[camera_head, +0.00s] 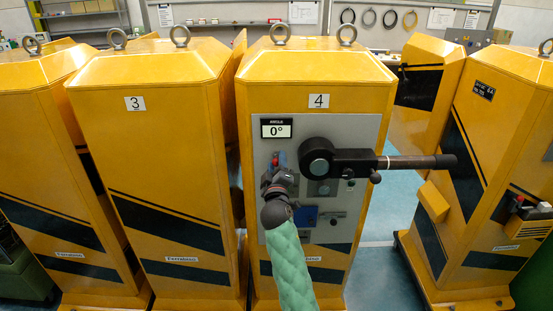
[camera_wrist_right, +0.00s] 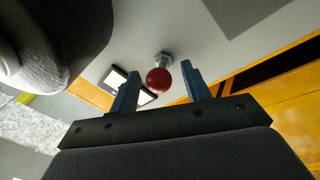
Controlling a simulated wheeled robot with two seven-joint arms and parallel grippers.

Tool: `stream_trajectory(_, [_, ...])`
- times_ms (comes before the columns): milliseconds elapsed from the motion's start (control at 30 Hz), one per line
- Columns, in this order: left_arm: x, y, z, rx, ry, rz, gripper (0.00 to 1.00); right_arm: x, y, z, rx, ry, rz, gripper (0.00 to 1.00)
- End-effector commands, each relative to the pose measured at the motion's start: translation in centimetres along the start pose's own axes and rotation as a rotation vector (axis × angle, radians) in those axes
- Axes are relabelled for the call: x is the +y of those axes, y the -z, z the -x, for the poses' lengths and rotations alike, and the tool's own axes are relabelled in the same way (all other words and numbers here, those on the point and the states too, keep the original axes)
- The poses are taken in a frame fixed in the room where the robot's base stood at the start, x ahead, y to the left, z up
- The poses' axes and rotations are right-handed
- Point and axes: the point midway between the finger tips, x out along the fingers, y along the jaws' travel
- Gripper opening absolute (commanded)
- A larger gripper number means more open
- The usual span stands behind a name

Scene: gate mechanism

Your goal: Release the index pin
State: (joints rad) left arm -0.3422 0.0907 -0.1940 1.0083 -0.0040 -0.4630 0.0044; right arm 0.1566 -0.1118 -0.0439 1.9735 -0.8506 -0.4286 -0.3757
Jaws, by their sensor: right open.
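The index pin shows as a red ball knob (camera_wrist_right: 158,80) on a metal stem in the right wrist view. The stem comes out of the grey panel (camera_head: 358,135) on cabinet 4. In the head view the red knob (camera_head: 281,158) is partly hidden by my right gripper (camera_head: 276,172). My right gripper is open, and its two blue fingers stand on either side of the knob without visibly gripping it. How deep the knob sits between them is hard to tell. My left gripper is not in view.
A display (camera_head: 276,128) above reads 0°. A blue plate (camera_head: 305,217) sits lower on the panel. Yellow cabinets stand on both sides, with floor space (camera_head: 377,270) to the right.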

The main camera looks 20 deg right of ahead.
Motion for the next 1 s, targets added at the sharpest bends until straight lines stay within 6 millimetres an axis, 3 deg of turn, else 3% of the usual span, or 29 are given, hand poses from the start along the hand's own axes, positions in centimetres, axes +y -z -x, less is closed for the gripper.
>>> stream_trajectory(400, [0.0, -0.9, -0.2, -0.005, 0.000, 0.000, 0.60, 0.0, -0.1, -0.9, -0.001, 0.000, 0.000, 0.47])
stream_trajectory(433, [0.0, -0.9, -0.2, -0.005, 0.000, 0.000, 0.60, 0.0, -0.1, -0.9, -0.001, 0.000, 0.000, 0.46])
stream_trajectory(667, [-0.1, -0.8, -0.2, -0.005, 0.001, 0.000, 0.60, 0.0, -0.1, -0.9, -0.001, 0.001, 0.000, 0.00])
stream_trajectory(867, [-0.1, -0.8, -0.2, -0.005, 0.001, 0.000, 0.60, 0.0, 0.0, -0.6, -0.001, 0.001, -0.001, 0.00])
stream_trajectory(1000, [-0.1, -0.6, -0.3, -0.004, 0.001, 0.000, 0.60, 0.1, 0.1, 0.8, -0.001, 0.002, 0.000, 0.00])
